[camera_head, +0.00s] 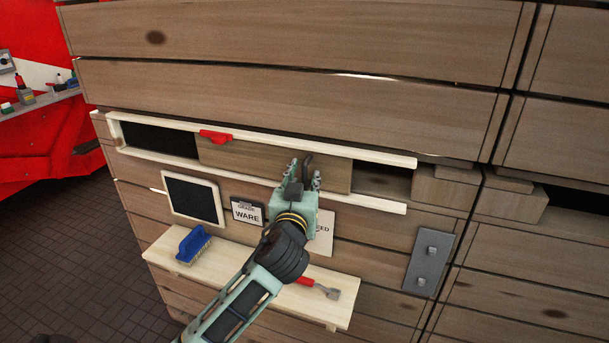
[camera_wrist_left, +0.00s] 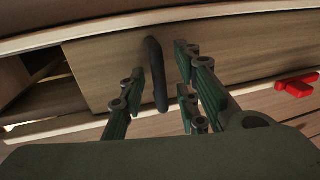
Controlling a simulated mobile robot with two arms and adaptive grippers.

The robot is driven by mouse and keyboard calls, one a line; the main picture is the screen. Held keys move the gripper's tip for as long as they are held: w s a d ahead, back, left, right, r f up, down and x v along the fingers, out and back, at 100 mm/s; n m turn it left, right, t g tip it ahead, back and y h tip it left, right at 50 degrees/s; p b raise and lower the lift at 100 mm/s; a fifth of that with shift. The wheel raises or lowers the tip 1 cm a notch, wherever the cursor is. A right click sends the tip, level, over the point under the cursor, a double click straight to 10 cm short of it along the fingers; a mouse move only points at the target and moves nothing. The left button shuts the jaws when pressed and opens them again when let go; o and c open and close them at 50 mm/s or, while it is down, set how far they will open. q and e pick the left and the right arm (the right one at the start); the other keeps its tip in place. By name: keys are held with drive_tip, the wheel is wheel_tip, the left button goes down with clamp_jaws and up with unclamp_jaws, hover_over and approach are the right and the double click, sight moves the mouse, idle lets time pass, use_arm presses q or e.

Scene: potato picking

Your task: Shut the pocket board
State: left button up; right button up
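The pocket board (camera_head: 245,167) is a plain wooden panel between two pale rails on the crate's side. It covers the middle of the slot. A dark opening (camera_head: 160,139) shows at its left, and a darker gap (camera_head: 384,178) at its right. A black bar handle (camera_wrist_left: 156,75) stands on the board, which also shows in the left wrist view (camera_wrist_left: 105,68). My left gripper (camera_head: 304,174) is at the handle. Its fingers (camera_wrist_left: 160,88) are spread, with the handle between them and nearer the picture's left finger. Contact is not clear. My right gripper is not in view.
A red catch (camera_head: 215,137) sits on the upper rail (camera_head: 270,142), left of the gripper. Below are a small blackboard (camera_head: 193,200), a WARE label (camera_head: 247,212) and a shelf (camera_head: 240,272) with a blue brush (camera_head: 192,244) and a red-handled tool (camera_head: 318,287). My arm passes over the shelf.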

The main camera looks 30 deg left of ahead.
use_arm(q)
drive_tip(key=shift+w, duration=0.2)
clamp_jaws()
idle(0.6)
